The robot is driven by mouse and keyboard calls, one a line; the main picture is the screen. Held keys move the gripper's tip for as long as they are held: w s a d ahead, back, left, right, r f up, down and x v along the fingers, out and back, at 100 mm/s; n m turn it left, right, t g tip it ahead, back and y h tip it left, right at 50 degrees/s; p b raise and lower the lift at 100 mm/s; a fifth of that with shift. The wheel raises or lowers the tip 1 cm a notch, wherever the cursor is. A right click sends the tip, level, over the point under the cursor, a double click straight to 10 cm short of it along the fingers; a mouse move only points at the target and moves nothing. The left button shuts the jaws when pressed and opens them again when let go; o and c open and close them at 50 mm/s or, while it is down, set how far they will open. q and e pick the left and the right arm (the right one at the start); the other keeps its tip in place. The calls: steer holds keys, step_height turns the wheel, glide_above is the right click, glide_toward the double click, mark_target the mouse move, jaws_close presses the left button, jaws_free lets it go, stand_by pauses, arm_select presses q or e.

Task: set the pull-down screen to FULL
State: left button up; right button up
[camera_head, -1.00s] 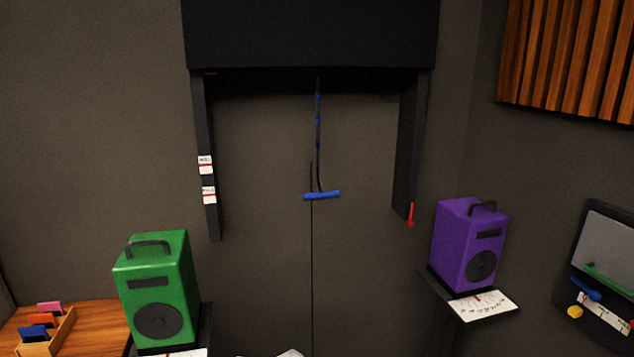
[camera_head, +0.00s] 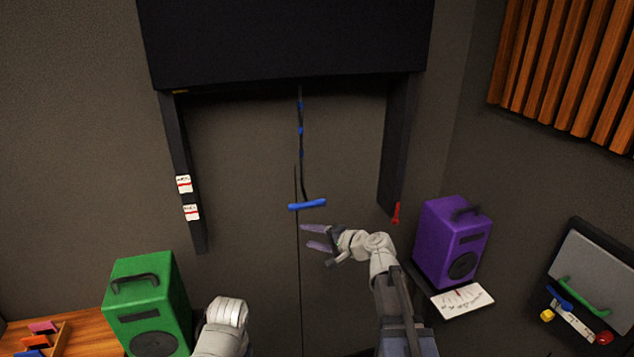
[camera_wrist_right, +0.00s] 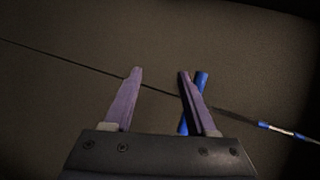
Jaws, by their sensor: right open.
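The pull-down screen's dark housing (camera_head: 285,42) is at the top of the head view, between two dark side rails. A cord (camera_head: 301,130) with blue marks hangs from it and ends in a blue bar handle (camera_head: 307,204). Two white labels (camera_head: 184,184) are on the left rail; their text is too small to read. My right gripper (camera_head: 308,236) is open and empty, just below the handle. In the right wrist view the handle (camera_wrist_right: 201,80) shows partly behind the right-hand finger of my gripper (camera_wrist_right: 159,74). My left gripper is not in view.
A green speaker (camera_head: 148,295) stands at the lower left and a purple speaker (camera_head: 445,235) at the right, near my right arm. A red lever (camera_head: 397,213) is at the foot of the right rail. A panel (camera_head: 590,280) with coloured controls is at the far right.

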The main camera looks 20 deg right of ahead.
mark_target(320, 204)
steer(key=w+d+r+m+t+h+p, duration=0.1)
steer(key=w+d+r+m+t, duration=0.2)
steer(key=d+r, duration=0.35)
steer(key=x, duration=0.2)
steer(key=b+x, duration=0.1)
steer(key=x, duration=0.1)
steer(key=f+x, duration=0.1)
steer(key=x, duration=0.2)
steer(key=shift+d, duration=0.2)
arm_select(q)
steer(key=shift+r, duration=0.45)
arm_select(e)
steer(key=shift+s+m, duration=0.1)
steer(key=shift+m, duration=0.2)
steer(key=shift+c, duration=0.4)
jaws_close()
